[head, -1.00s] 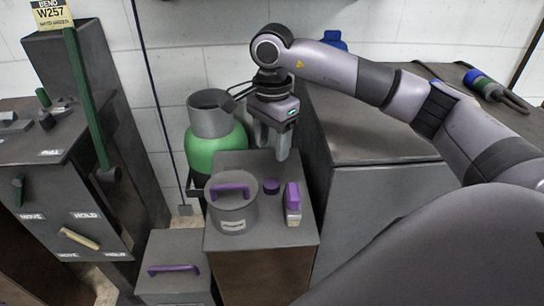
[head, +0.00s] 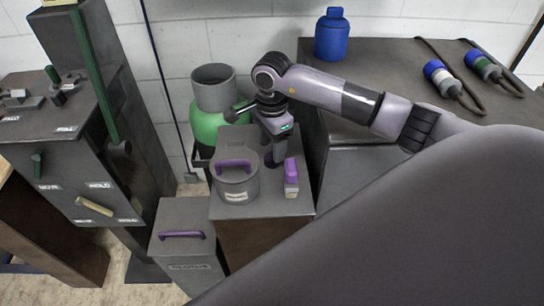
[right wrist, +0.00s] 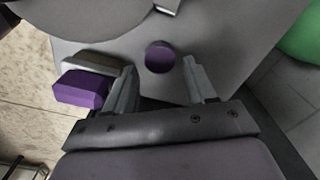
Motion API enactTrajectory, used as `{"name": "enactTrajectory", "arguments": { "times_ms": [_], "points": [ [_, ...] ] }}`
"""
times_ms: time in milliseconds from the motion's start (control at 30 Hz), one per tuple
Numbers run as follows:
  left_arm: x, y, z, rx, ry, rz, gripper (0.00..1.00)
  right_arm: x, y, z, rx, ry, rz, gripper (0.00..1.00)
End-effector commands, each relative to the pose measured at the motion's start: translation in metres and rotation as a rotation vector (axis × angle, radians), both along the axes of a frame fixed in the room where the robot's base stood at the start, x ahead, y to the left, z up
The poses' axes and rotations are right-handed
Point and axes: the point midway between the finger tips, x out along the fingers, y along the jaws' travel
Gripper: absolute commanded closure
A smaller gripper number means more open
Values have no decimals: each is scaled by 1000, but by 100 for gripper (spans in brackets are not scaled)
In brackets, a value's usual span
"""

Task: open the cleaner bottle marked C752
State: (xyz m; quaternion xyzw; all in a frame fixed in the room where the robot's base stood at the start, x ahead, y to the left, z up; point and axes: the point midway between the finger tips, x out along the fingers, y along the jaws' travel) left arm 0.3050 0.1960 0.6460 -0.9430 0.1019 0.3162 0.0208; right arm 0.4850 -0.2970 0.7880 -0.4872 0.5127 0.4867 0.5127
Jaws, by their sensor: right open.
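A small round purple cap (right wrist: 160,57) stands on the grey cabinet top, seen from above in the right wrist view. My right gripper (right wrist: 159,68) is open, its two fingers on either side of the cap with gaps, not visibly touching it. No mark C752 is readable. My left gripper is not in view.
A grey pot with a purple handle (head: 236,184) stands close left of the gripper. A green container (head: 207,127) with a grey collar is behind it. A lever cabinet (head: 60,150) is at left.

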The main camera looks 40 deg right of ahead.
Motion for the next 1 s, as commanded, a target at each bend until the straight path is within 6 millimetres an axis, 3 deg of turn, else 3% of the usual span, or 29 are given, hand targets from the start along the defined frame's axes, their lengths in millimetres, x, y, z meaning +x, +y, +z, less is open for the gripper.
{"name": "enactTrajectory", "arguments": {
  "times_ms": [200,467,567,600,733,767,1000],
  "points": [
    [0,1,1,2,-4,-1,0,0,-1,-28,1,1,0,45],
    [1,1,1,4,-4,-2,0,0,-1,-32,0,0,1,45],
    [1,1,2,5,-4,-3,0,0,-1,-31,0,0,1,71],
    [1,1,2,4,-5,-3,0,0,-1,-31,0,1,1,84],
    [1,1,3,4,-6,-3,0,0,-1,-31,0,1,1,86],
    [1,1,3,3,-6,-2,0,0,-1,-31,0,1,1,91],
    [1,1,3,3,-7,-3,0,0,-1,-30,0,0,1,91]
  ]
}}
